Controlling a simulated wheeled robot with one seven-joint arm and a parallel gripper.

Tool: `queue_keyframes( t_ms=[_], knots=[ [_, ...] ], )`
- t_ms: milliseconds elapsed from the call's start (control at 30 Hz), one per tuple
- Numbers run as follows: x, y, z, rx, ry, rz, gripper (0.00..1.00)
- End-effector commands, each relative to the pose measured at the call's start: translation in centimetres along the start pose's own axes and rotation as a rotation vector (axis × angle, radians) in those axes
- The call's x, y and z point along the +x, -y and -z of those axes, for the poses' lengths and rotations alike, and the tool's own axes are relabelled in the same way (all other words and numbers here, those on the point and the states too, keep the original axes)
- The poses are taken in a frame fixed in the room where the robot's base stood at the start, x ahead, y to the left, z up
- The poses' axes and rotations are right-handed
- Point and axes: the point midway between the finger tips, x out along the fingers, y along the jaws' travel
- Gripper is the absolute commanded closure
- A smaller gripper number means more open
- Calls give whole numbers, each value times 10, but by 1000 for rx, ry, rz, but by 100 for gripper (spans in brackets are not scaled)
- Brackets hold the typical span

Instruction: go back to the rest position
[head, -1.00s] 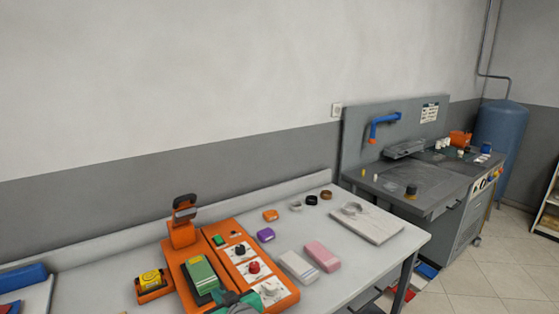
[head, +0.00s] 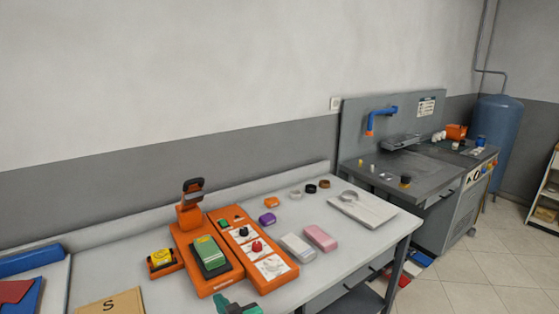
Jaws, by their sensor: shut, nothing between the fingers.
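My gripper (head: 236,305), teal and dark grey, shows only in part at the bottom edge of the head view. It is shut with nothing seen in it. It is in front of the orange press-like machine (head: 208,284), apart from it in the picture. The machine carries a green block on a dark pad (head: 208,257) and a side panel with knobs (head: 257,247). The rest of my arm is out of view.
A pink block (head: 320,237), a white block (head: 297,247), a purple piece (head: 267,219) and a light board (head: 362,209) lie on the white table. A grey workstation (head: 420,175) stands behind right.

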Motion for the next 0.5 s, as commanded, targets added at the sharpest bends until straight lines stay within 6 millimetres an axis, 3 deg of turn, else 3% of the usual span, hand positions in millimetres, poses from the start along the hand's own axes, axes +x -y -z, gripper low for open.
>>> queue_keyframes(
  t_ms=[267,500],
  knots=[
    [-12,10,-46,113,-59,-46,100],
    [-41,17,-105,225,-117,-133,100]
  ],
)
